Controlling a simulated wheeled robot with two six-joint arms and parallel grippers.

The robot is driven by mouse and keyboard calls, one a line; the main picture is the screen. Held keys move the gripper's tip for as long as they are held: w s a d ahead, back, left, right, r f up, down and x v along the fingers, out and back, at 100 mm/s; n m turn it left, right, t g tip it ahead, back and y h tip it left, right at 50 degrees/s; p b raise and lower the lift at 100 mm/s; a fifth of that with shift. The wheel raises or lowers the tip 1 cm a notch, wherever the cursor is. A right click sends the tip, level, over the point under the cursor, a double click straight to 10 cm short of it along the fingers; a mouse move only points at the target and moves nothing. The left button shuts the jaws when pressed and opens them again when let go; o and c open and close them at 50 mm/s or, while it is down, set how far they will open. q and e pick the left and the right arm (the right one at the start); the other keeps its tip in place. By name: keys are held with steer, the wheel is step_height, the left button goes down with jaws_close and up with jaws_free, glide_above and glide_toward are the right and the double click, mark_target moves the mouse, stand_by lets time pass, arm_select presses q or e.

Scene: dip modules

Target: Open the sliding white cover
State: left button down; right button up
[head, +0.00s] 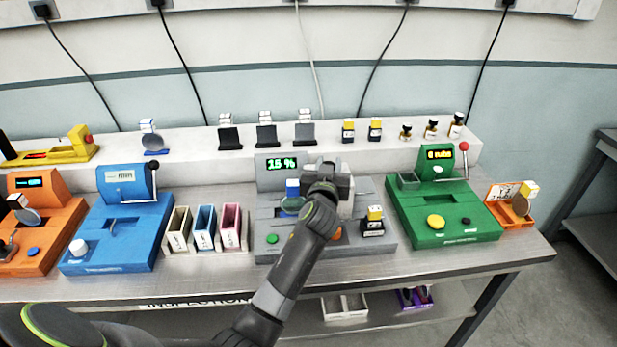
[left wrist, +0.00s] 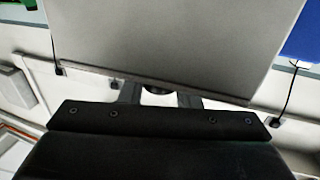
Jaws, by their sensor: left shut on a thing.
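The grey machine (head: 268,222) stands mid-bench with a green display reading what looks like 15 %. The white cover (head: 346,207) shows on its right half, partly hidden behind my left gripper. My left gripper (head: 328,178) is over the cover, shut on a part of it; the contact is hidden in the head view. In the left wrist view the cover appears as a broad pale panel (left wrist: 160,40), with the gripper fingers (left wrist: 158,95) close to its edge and a small pale round part between them. How far the cover is slid cannot be told. My right gripper is out of view.
A blue machine (head: 120,225) and three coloured bins (head: 205,228) stand left of the grey machine. A green machine (head: 440,212) stands close on the right. A shelf (head: 180,150) runs behind.

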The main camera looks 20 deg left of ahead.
arm_select(q)
steer(key=shift+w+d+b, duration=0.3)
steer(key=shift+w+d, duration=0.05)
steer(key=shift+d, duration=0.2)
steer(key=shift+w+d+b, duration=0.25)
steer(key=shift+w+d, duration=0.05)
steer(key=shift+d, duration=0.25)
steer(key=c, duration=1.1)
jaws_free()
